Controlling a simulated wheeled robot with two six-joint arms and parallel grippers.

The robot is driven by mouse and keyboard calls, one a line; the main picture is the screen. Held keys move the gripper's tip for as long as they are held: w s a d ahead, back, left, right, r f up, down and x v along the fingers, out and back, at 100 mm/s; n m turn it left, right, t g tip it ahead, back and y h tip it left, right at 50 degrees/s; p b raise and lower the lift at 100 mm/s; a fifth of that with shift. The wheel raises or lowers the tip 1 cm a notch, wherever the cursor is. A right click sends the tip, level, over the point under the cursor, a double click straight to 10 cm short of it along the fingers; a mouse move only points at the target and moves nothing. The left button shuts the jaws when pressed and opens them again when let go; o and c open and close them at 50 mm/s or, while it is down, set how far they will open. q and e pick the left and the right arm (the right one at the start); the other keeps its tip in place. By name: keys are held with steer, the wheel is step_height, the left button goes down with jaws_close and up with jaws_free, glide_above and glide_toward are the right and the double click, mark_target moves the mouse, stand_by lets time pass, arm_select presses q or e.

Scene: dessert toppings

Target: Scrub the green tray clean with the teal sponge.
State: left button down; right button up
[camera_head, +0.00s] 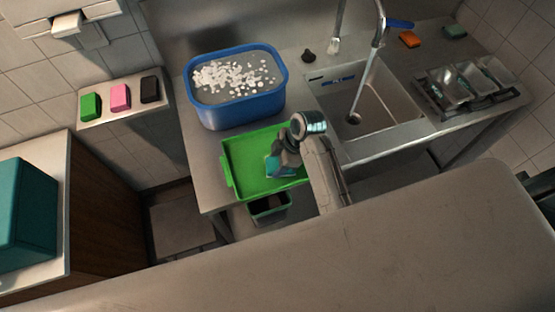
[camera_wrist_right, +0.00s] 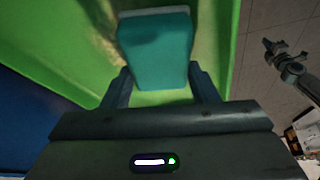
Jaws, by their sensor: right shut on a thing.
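The green tray (camera_head: 240,177) lies on the steel counter, in front of the blue basin. My right gripper (camera_head: 277,165) is over the right part of the tray and is shut on the teal sponge (camera_head: 271,168). In the right wrist view the teal sponge (camera_wrist_right: 155,55) sits between the two fingers of my right gripper (camera_wrist_right: 160,85), above or on the green tray (camera_wrist_right: 60,50). I cannot tell whether the sponge touches the tray floor. A darker patch shows on the tray in the wrist view; it may be shadow.
A blue basin (camera_head: 243,113) of water with white foam stands behind the tray. A sink (camera_head: 385,118) with a tap is to the right, then a metal rack (camera_head: 470,98). Green (camera_head: 91,106), pink (camera_head: 120,97) and black (camera_head: 150,89) sponges lie on a side shelf. A dark bin (camera_head: 270,210) is below the counter.

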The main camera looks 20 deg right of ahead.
steer(key=shift+w+f, duration=0.15)
steer(key=shift+w, duration=0.6)
steer(key=shift+w+f, duration=0.1)
steer(key=shift+w, duration=0.6)
steer(key=shift+d, duration=1.5)
steer(key=shift+s, duration=1.3)
steer(key=shift+s+r, duration=0.1)
steer(key=shift+s, duration=0.35)
steer(key=shift+w+r, duration=0.15)
steer(key=shift+w, duration=0.9)
steer(key=shift+w+r, duration=0.1)
steer(key=shift+w, duration=0.9)
steer(key=shift+r, duration=0.15)
steer(key=shift+a+r, duration=0.1)
steer(key=shift+r, duration=2.8)
